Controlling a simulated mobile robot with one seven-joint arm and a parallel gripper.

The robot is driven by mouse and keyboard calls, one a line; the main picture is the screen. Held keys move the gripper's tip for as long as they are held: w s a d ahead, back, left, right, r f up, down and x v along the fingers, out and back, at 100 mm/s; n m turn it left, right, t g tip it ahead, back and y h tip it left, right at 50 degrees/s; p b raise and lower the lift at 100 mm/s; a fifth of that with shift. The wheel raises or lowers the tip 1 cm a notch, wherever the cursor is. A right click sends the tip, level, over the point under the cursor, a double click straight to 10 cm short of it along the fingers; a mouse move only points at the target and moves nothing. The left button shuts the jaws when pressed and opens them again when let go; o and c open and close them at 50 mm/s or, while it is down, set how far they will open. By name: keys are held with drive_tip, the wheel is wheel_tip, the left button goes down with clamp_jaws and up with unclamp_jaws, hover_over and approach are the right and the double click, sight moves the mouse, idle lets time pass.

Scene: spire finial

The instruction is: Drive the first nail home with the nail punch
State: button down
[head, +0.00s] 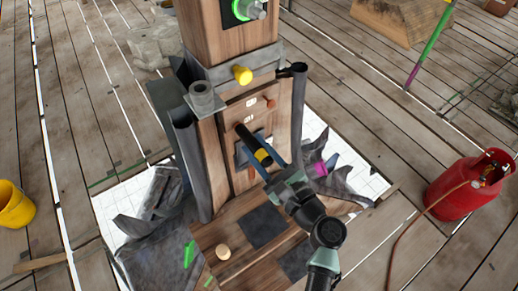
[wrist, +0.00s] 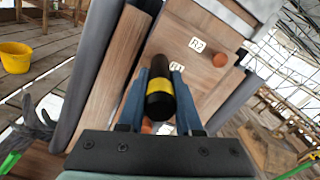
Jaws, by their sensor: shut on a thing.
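The nail punch is a dark rod with a yellow band (head: 249,141), also seen nearly end-on in the wrist view (wrist: 160,101). My gripper (head: 258,156) is shut on it, with blue fingers on both sides (wrist: 159,84). The punch points at the upright wooden panel (head: 232,112). I cannot tell whether its far end touches the panel. A round orange-brown head (head: 271,103), perhaps a nail, shows on the panel, also in the wrist view (wrist: 221,60). Another orange head (wrist: 147,126) is partly hidden behind the punch. I cannot tell which nail is the first.
White tags, one reading R2 (wrist: 197,45), mark the panel. A yellow knob (head: 242,75) sticks out above it. Dark folded sheets (head: 187,155) flank the post. A red gas cylinder (head: 464,190) stands right and a yellow bucket (head: 14,205) left on the plank floor.

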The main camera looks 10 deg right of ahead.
sight(269, 164)
drive_tip(key=shift+r, duration=0.25)
drive_tip(key=shift+p+v, duration=0.8)
drive_tip(key=shift+v, duration=2.55)
drive_tip(key=shift+f, duration=0.1)
